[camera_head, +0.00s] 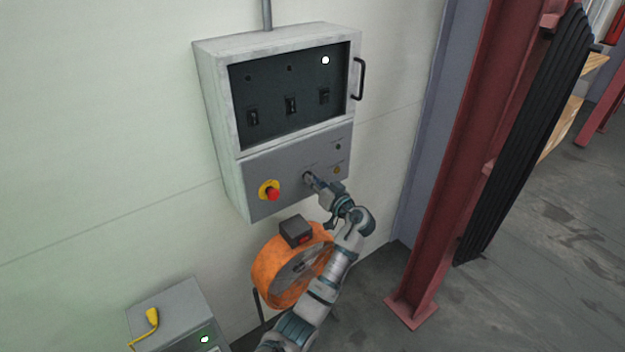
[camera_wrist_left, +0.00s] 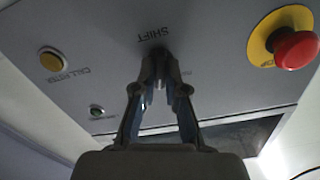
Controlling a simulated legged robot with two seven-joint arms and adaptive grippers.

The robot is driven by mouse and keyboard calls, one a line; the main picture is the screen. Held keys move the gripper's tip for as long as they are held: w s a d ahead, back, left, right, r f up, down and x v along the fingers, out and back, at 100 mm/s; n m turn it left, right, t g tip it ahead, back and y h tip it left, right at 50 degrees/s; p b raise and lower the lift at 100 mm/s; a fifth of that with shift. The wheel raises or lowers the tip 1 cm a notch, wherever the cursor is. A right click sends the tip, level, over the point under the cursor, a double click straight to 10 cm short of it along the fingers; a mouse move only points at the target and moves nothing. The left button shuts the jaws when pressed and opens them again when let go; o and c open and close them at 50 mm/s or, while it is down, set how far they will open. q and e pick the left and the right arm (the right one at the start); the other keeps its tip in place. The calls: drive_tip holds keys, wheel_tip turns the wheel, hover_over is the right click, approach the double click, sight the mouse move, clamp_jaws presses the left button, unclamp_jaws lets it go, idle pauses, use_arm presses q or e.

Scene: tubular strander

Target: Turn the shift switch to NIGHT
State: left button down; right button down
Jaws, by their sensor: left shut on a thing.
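The shift switch is on the lower grey panel of the wall cabinet (camera_head: 284,197). In the head view my left gripper (camera_head: 309,178) reaches it from below right and covers most of it. In the left wrist view, which looks at the panel upside down, my left gripper (camera_wrist_left: 160,62) is closed on the switch right by the SHIFT label (camera_wrist_left: 154,35). The fingers hide the switch knob, so its setting cannot be read. My right gripper is not in either view.
A red emergency button (camera_head: 271,194) on a yellow ring sits left of the switch. A yellow button (camera_wrist_left: 53,61) is at the panel's other side. Breaker switches (camera_head: 291,105) are above. A red column (camera_head: 465,150) stands right.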

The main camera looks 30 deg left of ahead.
use_arm(q)
drive_tip(key=shift+d+f+m+p, duration=0.15)
drive_tip(key=shift+m+p, duration=0.5)
drive_tip(key=shift+m, duration=0.85)
drive_tip(key=shift+f+m+p, duration=0.25)
drive_tip(key=shift+m+p, duration=0.4)
drive_tip(key=shift+m, duration=0.85)
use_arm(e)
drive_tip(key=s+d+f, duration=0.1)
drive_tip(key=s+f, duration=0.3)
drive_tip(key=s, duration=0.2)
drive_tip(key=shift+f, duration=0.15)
use_arm(q)
drive_tip(key=c, duration=1.2)
unclamp_jaws()
drive_tip(key=shift+w, duration=0.15)
drive_tip(key=shift+r, duration=0.1)
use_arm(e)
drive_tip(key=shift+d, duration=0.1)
use_arm(q)
drive_tip(key=shift+d+r, duration=0.1)
